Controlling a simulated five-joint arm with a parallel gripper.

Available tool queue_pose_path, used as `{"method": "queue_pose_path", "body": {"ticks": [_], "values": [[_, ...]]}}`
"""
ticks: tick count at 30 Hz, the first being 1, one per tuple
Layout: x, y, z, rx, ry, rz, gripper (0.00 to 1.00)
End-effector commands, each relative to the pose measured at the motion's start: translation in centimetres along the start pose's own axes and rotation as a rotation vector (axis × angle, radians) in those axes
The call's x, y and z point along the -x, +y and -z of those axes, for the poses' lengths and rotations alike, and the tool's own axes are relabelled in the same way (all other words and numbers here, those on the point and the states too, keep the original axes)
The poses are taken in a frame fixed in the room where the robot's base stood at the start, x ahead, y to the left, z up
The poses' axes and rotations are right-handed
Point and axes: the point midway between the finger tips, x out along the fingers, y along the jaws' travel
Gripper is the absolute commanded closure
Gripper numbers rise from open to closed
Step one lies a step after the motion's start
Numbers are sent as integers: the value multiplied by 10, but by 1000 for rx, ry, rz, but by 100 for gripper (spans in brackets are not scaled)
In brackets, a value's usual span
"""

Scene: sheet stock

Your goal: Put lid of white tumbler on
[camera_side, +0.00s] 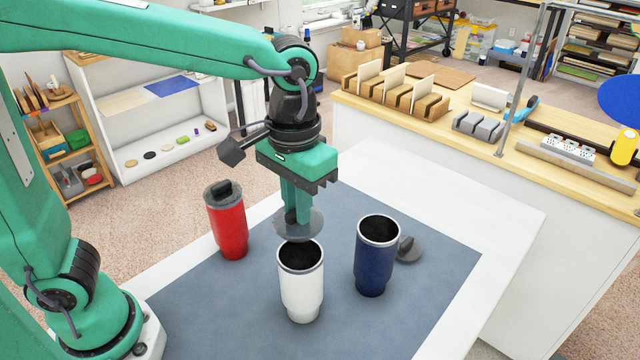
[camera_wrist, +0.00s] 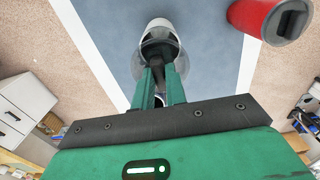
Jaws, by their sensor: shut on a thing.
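The white tumbler (camera_side: 301,296) stands upright and open on the mat, its dark inside showing. My gripper (camera_side: 293,216) is shut on a grey round lid (camera_side: 312,226) by its knob. The lid is over the far side of the white tumbler's mouth in the side view, seemingly a little above it; the exact gap is hard to tell. In the wrist view, the lid (camera_wrist: 174,52) is beyond my fingertips (camera_wrist: 160,62) and covers much of the white tumbler (camera_wrist: 158,23).
A red tumbler (camera_side: 228,229) with its lid on stands to the left. A blue tumbler (camera_side: 373,268) stands open close on the right, with a dark lid (camera_side: 409,251) lying beside it. The blue-grey mat (camera_side: 210,310) is clear at front left.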

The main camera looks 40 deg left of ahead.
Motion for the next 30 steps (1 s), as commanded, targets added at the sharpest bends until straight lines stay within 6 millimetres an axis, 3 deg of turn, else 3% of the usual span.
{"method": "queue_pose_path", "body": {"ticks": [14, 30], "values": [[-8, 0, 0, 0, -1, 1, 100], [-43, 0, 0, 0, -2, 1, 100]]}}
